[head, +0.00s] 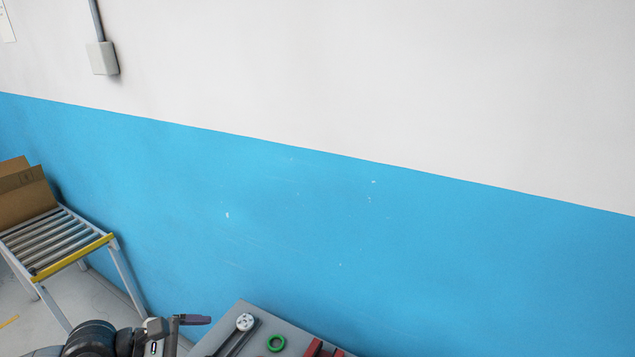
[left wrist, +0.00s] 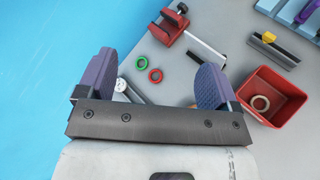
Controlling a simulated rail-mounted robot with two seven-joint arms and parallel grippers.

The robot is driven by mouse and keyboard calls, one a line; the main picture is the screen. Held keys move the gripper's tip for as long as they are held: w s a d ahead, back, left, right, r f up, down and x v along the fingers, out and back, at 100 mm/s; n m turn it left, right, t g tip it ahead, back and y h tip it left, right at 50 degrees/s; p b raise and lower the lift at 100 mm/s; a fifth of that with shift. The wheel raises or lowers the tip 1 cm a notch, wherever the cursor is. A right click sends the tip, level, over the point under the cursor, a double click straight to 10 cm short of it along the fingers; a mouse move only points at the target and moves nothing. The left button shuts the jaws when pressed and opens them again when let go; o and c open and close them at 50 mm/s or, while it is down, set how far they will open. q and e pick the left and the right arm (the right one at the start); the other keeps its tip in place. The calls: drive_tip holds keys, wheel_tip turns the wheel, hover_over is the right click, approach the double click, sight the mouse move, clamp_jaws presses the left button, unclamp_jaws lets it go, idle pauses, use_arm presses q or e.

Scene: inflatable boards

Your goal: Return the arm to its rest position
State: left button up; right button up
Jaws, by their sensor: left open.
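My left gripper (head: 194,320) shows at the bottom of the head view, beside the left edge of a grey work table (head: 240,316). In the left wrist view my left gripper (left wrist: 153,80) has its two purple fingers wide apart, with nothing held between them. My right gripper is not in view.
A red bin (left wrist: 268,95) with a ring inside, a red clamp (left wrist: 175,25) and a black-and-yellow tool (left wrist: 272,48) are on the table. A roller conveyor (head: 55,240) with a cardboard box (head: 25,195) stands at left. A blue and white wall (head: 300,220) rises behind the table.

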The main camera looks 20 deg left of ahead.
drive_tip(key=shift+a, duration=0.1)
use_arm(q)
drive_tip(key=w+a+r+n+t+y, duration=0.25)
drive_tip(key=r+n+t, duration=0.5)
drive_tip(key=n, duration=0.55)
drive_tip(key=w+a+r+n+t+y, duration=0.2)
drive_tip(key=r+n+t+y, duration=0.2)
drive_tip(key=r+n+t, duration=0.6)
drive_tip(key=s+a+f+n+g+y+p, duration=0.25)
drive_tip(key=f+n+g+y, duration=0.3)
drive_tip(key=n, duration=0.55)
drive_tip(key=s+a+f+n+g+y+p, duration=0.1)
drive_tip(key=f+n+g+y+p, duration=0.4)
drive_tip(key=n, duration=0.5)
drive_tip(key=s+d+f+n+g+h+p, duration=0.2)
drive_tip(key=s+d+f+g+h+p, duration=0.15)
drive_tip(key=s+d+f+g, duration=0.2)
drive_tip(key=s+d+n+g+h+p, duration=0.2)
drive_tip(key=s+d+p, duration=0.4)
drive_tip(key=s, duration=0.3)
drive_tip(key=s+d+n+g+h+p, duration=0.2)
drive_tip(key=s+d+g+p, duration=0.2)
drive_tip(key=s+p, duration=0.5)
drive_tip(key=shift+s+d+f, duration=0.15)
drive_tip(key=shift+s+d, duration=0.3)
drive_tip(key=shift+d, duration=0.45)
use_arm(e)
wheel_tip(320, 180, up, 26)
